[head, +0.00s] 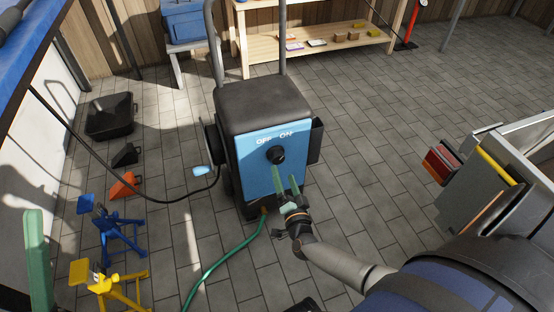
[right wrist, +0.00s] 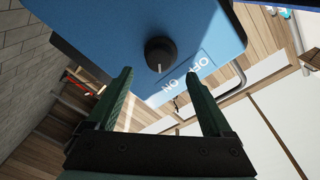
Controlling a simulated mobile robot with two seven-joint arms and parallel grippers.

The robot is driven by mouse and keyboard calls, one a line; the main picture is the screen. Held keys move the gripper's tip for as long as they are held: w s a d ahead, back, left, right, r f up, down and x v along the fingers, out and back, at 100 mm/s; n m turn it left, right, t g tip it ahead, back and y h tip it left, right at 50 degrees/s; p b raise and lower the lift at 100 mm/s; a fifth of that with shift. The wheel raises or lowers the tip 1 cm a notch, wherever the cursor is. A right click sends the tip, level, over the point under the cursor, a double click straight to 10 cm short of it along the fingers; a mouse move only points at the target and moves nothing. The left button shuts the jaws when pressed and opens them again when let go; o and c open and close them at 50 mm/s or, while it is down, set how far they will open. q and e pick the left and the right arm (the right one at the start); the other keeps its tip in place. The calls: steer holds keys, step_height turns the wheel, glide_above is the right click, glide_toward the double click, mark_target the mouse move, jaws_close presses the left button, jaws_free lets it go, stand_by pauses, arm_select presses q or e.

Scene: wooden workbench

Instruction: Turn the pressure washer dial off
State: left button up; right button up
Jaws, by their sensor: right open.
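The pressure washer (head: 247,180) stands on the floor in the middle of the head view, with a blue front panel and dark top. Its round black dial (head: 275,154) sits below the white OFF and ON labels. In the right wrist view, the dial (right wrist: 160,53) shows a white mark pointing to the ON side. My right gripper (head: 284,178) is open and empty, its green fingers just below the dial in the head view. In the right wrist view, the dial lies beyond the gap between the fingertips (right wrist: 160,75), apart from them. I see no left gripper for certain.
A green hose (head: 226,254) and a black cable (head: 160,200) run from the washer over the floor. Blue (head: 108,230) and yellow (head: 108,285) stands are at left. A grey cabinet (head: 480,190) is at right. Floor right of the washer is clear.

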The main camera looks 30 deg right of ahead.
mark_target(279, 160)
steer(key=b+x, duration=0.2)
steer(key=x, duration=0.5)
steer(key=shift+w+d+f+b, duration=0.1)
steer(key=shift+w+f+b, duration=0.1)
steer(key=shift+b, duration=0.15)
steer(key=shift+w+d+r, duration=0.1)
steer(key=shift+w+d, duration=0.05)
steer(key=shift+w, duration=0.35)
steer(key=shift+s, duration=0.1)
steer(key=c, duration=1.1)
